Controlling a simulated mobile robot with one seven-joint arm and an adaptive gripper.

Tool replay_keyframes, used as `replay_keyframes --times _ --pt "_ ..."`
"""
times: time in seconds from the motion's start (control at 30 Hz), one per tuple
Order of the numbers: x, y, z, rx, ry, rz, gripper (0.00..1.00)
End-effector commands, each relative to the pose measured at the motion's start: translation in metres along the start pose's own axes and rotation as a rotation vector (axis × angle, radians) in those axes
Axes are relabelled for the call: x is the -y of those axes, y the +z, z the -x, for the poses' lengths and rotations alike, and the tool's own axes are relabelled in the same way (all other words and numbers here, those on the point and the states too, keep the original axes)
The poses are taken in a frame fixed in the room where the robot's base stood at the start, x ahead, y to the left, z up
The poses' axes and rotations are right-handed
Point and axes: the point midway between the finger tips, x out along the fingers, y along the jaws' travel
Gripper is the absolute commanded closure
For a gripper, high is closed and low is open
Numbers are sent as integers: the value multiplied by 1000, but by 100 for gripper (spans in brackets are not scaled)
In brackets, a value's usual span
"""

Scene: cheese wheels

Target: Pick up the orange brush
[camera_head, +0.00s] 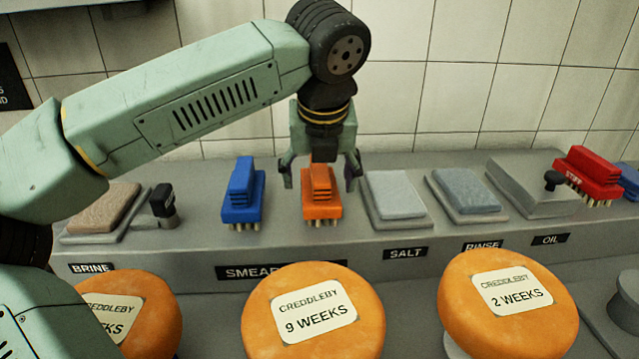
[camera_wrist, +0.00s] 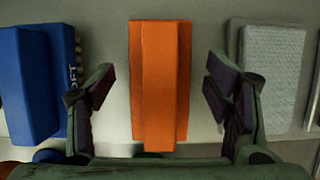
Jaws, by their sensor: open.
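The orange brush (camera_head: 321,196) stands on the raised grey ledge at the back, between the blue brush and the salt pad. My gripper (camera_head: 320,178) is above it, pointing down, with one finger on each side of the brush's upper block. In the wrist view the orange brush (camera_wrist: 160,82) lies upright in the picture between the two open fingers of my gripper (camera_wrist: 159,90). A gap shows on both sides, so the fingers do not touch it. The gripper's palm hides part of the view at the bottom.
A blue brush (camera_head: 242,194) stands close on the left, and a pale pad (camera_head: 396,194) on the right. A red brush (camera_head: 588,174) is at the far right. Several orange cheese wheels (camera_head: 313,311) stand in front of the ledge (camera_head: 345,244). A tiled wall rises behind.

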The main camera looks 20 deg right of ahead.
Motion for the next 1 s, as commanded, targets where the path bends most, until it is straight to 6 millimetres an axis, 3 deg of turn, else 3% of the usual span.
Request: replay_keyframes --times 0.2,0.43,1.0 --pt "0 0 -21 -1 -1 -1 28" --pt "0 0 -22 1 -1 -1 29" --pt "0 0 -22 1 -1 0 67"
